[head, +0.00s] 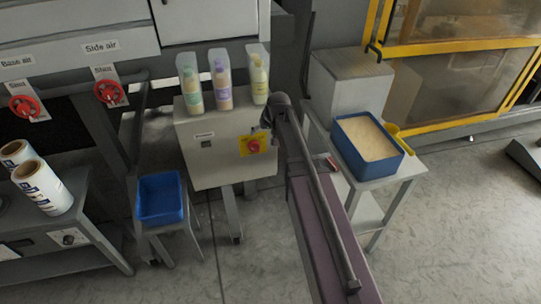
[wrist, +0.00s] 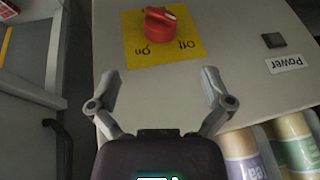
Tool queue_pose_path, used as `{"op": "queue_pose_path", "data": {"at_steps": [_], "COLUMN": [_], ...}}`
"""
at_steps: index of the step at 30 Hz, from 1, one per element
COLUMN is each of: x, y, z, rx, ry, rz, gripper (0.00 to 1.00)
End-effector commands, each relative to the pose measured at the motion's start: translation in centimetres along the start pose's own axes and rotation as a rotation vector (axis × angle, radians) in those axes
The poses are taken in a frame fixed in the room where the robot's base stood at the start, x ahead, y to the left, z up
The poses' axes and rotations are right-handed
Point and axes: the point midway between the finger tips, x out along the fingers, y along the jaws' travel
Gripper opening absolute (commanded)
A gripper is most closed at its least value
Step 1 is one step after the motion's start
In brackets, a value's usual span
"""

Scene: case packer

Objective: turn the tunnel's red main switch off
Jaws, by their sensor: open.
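The red main switch (head: 254,146) is a rotary knob on a yellow plate on the front of a grey cabinet (head: 210,165). In the wrist view the red knob (wrist: 160,24) sits at the top middle. Its yellow plate (wrist: 188,57) carries the words "On" and "Off", seen upside down. A pale mark on the knob points toward the upper right there; I cannot tell which word it is set to. My gripper (wrist: 158,85) is open and empty, its fingers spread, with the knob ahead of the gap and apart from it. In the head view my gripper (head: 268,118) is near the cabinet front, partly hidden by my arm.
Several bottles (head: 222,82) in clear packs stand on the cabinet. A dark button (wrist: 273,40) sits by a "Power" label. A blue bin (head: 160,197) stands at left, a blue tray (head: 367,145) on a table at right. Red valve wheels (head: 110,93) are at upper left.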

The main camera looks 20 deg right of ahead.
Motion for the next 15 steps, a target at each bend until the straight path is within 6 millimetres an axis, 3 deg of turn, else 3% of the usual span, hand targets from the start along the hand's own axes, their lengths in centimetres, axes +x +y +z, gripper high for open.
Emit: {"op": "queue_pose_path", "data": {"at_steps": [5,15], "x": [-2.1,-4.1], "y": [-0.1,-1.8], "z": [-0.1,4.3], "rx": [0.0,0.001], "ry": [0.0,-0.082], "rz": [0.0,0.031], "gripper": [1.0,1.0]}}
